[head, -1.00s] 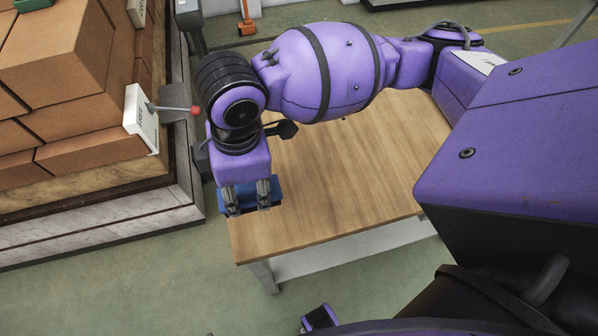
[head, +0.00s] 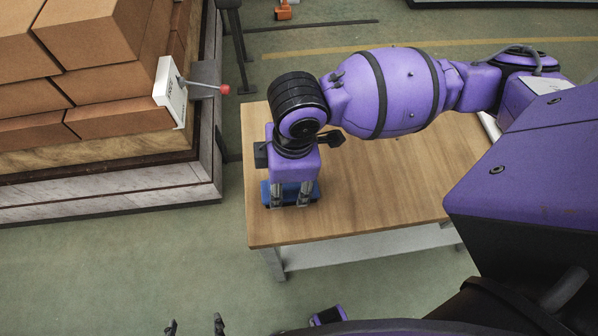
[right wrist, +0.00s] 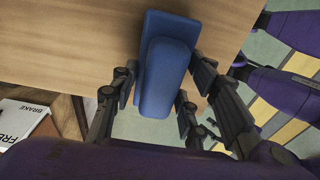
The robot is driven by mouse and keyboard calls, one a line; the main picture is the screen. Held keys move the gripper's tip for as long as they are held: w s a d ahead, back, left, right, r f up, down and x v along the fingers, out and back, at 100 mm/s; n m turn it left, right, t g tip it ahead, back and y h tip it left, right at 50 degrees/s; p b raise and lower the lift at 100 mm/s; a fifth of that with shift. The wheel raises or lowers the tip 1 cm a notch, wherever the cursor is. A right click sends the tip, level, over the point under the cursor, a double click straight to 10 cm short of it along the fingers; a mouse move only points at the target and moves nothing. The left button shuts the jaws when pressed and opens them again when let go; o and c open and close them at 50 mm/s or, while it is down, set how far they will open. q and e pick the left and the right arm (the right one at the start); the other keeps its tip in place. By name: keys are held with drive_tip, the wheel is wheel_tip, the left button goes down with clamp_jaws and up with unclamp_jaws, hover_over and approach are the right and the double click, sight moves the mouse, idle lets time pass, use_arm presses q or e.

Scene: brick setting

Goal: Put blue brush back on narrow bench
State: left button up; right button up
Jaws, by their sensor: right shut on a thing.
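The blue brush (head: 266,194) is a blue block-like piece. My right gripper (head: 290,201) is shut on it, pointing down over the left part of the narrow bench (head: 390,190), which has a light wooden top. In the right wrist view the brush (right wrist: 165,75) lies between the fingers, with bench top (right wrist: 80,45) behind it and green floor beyond the bench edge. I cannot tell whether the brush touches the bench top. My left gripper (head: 195,326) shows only as two dark fingertips apart at the bottom edge, with nothing visible between them.
A stack of orange-brown bricks (head: 100,85) on a pallet stands left of the bench. A white box with a red-knobbed lever (head: 173,92) sticks out from it towards my right arm. The visible bench top is mostly bare. Green floor is clear in front.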

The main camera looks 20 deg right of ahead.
drive_tip(key=o, duration=1.2)
drive_tip(key=shift+c, duration=0.2)
drive_tip(key=shift+o, duration=1.4)
use_arm(q)
drive_tip(key=shift+s+a, duration=0.1)
drive_tip(key=shift+s, duration=0.3)
drive_tip(key=shift+s+f, duration=0.1)
use_arm(e)
drive_tip(key=r, duration=0.3)
drive_tip(key=r+p, duration=0.1)
drive_tip(key=r, duration=0.3)
drive_tip(key=d+r+p, duration=0.1)
drive_tip(key=r, duration=0.3)
drive_tip(key=shift+r, duration=0.2)
use_arm(q)
drive_tip(key=shift+w+r, duration=0.35)
drive_tip(key=shift+r, duration=0.25)
drive_tip(key=shift+w+r, duration=0.35)
drive_tip(key=shift+r, duration=0.25)
use_arm(e)
drive_tip(key=shift+s+r, duration=0.1)
drive_tip(key=shift+r, duration=0.35)
use_arm(q)
drive_tip(key=shift+s, duration=0.1)
drive_tip(key=shift+r, duration=0.15)
use_arm(e)
drive_tip(key=shift+s+f, duration=0.1)
